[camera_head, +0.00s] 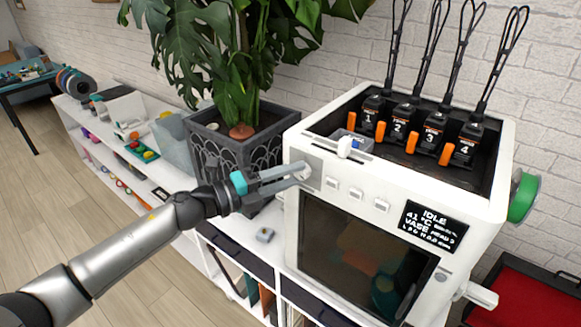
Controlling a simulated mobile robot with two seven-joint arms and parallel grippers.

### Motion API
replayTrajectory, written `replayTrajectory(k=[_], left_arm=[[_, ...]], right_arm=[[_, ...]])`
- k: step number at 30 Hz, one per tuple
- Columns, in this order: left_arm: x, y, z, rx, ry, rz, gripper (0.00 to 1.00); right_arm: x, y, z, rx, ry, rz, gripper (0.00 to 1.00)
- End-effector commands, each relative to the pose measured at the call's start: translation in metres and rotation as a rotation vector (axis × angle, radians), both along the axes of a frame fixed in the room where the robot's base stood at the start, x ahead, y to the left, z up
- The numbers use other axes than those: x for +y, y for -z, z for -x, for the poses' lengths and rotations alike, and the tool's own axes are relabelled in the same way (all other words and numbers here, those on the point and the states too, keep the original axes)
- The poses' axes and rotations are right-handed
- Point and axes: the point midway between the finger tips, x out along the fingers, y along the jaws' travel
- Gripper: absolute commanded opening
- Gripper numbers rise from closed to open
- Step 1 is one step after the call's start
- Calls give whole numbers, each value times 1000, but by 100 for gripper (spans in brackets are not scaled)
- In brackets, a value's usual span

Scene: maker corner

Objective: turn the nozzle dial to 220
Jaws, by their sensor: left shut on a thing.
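The white printer (292,200) stands on a white shelf unit. Its dial (305,170) is on the upper left of the front face, on a grey plate. My left gripper (300,172) comes in from the left and is shut on the dial, with its fingers hiding much of it. The dial's markings cannot be read here. The printer's display (434,224) shows IDLE, 41 °C and VASE, with a smaller line below that is hard to read. My right gripper is not in view.
A large plant in a dark pot (235,150) stands left of the printer, close behind my left arm. Several buttons (357,195) sit right of the dial. Several numbered tool heads (420,130) with black cables stand in the printer's top. A green spool (523,197) hangs on its right side.

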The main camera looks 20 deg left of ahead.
Motion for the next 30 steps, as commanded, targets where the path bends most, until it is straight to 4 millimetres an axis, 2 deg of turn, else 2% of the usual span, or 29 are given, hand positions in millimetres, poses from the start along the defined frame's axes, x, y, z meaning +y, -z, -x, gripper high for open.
replayTrajectory(k=[9, 24, 25, 30], left_arm=[[0, -3, -1, -39, -2, -103, 0], [0, -2, 0, -46, -2, -119, 0], [0, -2, 0, -46, -2, -119, 42], [0, -2, 0, -45, -1, -118, 61]], right_arm=[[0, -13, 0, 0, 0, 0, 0], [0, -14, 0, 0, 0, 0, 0], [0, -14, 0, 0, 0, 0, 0], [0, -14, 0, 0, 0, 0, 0]])
